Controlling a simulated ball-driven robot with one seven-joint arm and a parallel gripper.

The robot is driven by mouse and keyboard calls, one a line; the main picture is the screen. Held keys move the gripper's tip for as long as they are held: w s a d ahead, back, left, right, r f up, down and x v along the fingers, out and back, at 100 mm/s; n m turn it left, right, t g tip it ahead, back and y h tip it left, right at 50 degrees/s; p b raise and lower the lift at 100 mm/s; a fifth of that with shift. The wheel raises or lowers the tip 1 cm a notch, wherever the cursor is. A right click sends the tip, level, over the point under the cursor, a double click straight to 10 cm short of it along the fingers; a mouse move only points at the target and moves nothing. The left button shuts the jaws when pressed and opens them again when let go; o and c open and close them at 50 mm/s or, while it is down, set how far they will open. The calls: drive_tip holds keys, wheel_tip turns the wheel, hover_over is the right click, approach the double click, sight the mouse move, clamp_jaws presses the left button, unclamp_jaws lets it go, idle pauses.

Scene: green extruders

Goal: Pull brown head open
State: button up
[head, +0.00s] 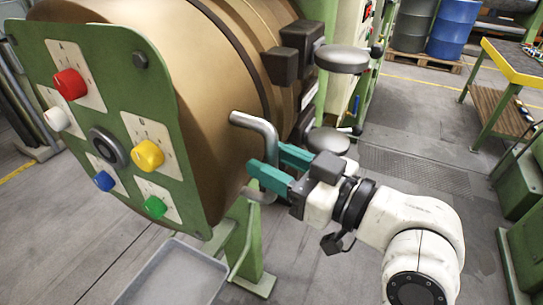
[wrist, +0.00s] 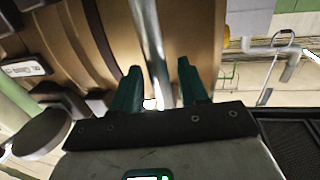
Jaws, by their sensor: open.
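The brown head (head: 195,75) is a large bronze-brown cylinder at the upper left of the head view; its curved side also fills the top of the wrist view (wrist: 200,35). A bent grey metal handle (head: 262,128) stands out from its right side. My gripper (head: 267,160) is at this handle, with its teal fingers open. In the wrist view, the handle bar (wrist: 150,40) runs between the two open fingers (wrist: 158,68). The near finger hides part of the handle in the head view. I cannot tell whether either finger touches the bar.
A green control panel (head: 120,70) with coloured knobs covers the cylinder's front end. Dark brackets and round grey parts (head: 342,58) stick out above my gripper. A grey tray (head: 175,275) lies below.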

drive_tip(key=shift+w+a, duration=0.2)
drive_tip(key=shift+a, duration=0.1)
drive_tip(key=shift+c, duration=0.2)
clamp_jaws()
